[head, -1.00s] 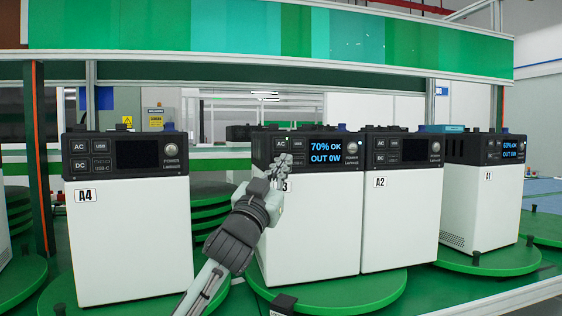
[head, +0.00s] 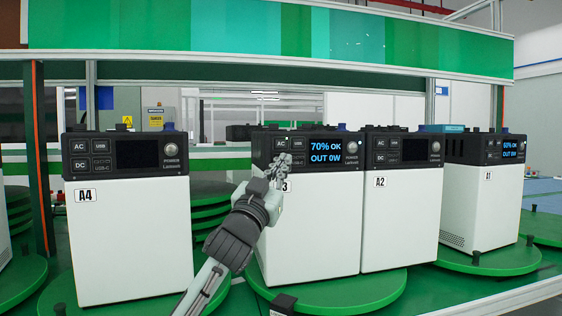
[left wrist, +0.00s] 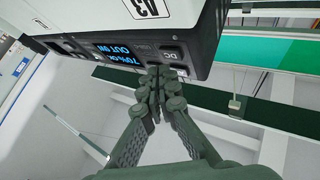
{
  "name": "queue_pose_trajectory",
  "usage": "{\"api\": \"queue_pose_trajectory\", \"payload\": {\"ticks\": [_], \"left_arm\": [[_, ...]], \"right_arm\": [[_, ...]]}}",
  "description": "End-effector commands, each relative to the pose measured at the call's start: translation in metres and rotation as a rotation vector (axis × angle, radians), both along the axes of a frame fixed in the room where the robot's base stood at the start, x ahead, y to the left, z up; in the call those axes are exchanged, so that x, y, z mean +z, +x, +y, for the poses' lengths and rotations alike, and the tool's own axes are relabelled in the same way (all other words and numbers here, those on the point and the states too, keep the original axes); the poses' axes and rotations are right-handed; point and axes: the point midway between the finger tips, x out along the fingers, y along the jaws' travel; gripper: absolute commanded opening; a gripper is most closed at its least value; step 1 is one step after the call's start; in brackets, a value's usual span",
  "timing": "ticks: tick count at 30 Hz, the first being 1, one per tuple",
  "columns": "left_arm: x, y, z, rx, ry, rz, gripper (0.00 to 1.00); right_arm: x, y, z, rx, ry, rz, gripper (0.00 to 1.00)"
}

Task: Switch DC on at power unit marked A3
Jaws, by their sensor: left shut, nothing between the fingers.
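The power unit A3 (head: 315,225) is a white box with a black top panel, standing between A4 and A2. Its screen (head: 325,151) is lit and reads 70% OK, OUT 0W. My left gripper (head: 283,160) is shut and empty, with its fingertips at the left part of that panel. In the head view it hides the DC button and part of the A3 label. In the left wrist view the DC button (left wrist: 169,55) shows right by the fingertips (left wrist: 160,76). I cannot tell whether they touch it. My right gripper is not in view.
Units A4 (head: 130,240) and A2 (head: 400,225) have dark screens; A2 stands close against A3. Unit A1 (head: 480,205) has a lit screen. The units stand on green turntables (head: 375,292). A green-panelled beam (head: 270,35) runs above.

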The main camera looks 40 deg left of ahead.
Motion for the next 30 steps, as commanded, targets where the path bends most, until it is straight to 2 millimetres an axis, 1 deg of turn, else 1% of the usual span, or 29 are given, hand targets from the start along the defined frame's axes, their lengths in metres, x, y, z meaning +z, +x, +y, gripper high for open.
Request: {"api": "queue_pose_trajectory", "payload": {"ticks": [14,22,30], "left_arm": [[-0.0001,0.0001,0.0002,0.000,0.000,0.000,0.00],[0.0005,0.0050,0.0059,0.000,0.000,0.000,0.00],[0.0000,0.0055,0.0064,0.000,0.000,0.000,0.00]], "right_arm": [[-0.0012,-0.0009,-0.0018,-0.003,-0.002,0.003,0.00],[0.0000,-0.0019,-0.0021,-0.004,-0.002,0.007,0.00],[0.0001,-0.0016,-0.0019,-0.003,-0.002,0.006,0.00]]}}
